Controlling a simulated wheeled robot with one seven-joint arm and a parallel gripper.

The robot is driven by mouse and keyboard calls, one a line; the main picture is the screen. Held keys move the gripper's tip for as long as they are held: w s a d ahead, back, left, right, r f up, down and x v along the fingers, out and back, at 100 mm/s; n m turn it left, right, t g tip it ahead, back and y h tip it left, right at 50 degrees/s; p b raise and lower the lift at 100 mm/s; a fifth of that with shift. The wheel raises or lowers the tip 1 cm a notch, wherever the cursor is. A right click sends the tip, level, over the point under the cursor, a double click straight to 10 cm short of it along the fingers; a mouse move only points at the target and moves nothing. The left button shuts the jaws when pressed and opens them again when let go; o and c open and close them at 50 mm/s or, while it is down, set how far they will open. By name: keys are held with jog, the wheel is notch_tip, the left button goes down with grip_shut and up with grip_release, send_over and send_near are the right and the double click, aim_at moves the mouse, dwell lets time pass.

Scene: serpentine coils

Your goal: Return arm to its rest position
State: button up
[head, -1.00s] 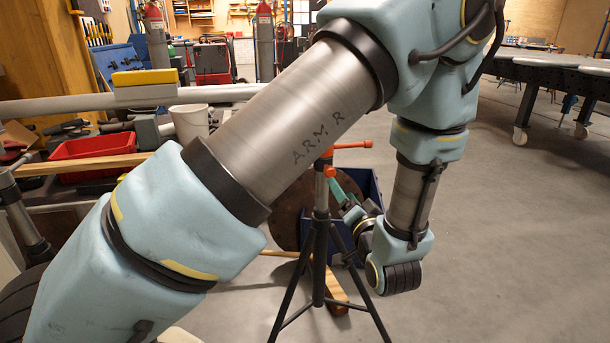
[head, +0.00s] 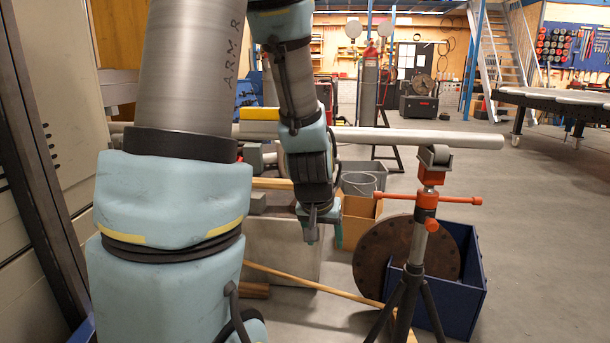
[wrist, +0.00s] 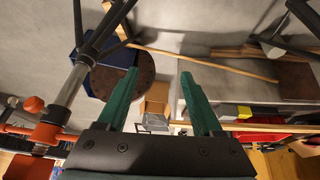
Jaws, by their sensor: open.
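My gripper (wrist: 160,95) shows in the wrist view with its two green fingers spread apart and nothing between them. In the head view my arm rises at the left and its forearm hangs down near the middle. There my gripper (head: 325,228) points downward, small and partly hidden by the wrist. It is left of the orange-topped pipe stand and appears clear of it.
The pipe stand (head: 430,190) with an orange head holds a long grey pipe (head: 400,136). A rusty disc (head: 375,265) and blue bin (head: 465,285) stand by it. A cardboard box (head: 358,215) is behind my gripper. Open floor (head: 550,230) lies right.

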jog(key=s+a+r+n+g+y, duration=0.25)
jog(key=s+a, duration=0.45)
jog(key=a, duration=0.4)
notch_tip(320, 180, up, 16)
jog(key=p, duration=1.6)
jog(key=shift+s+m+h+p, duration=0.15)
jog(key=shift+m+h+p, duration=0.2)
jog(key=shift+h+p, duration=0.1)
jog(key=shift+g, duration=0.25)
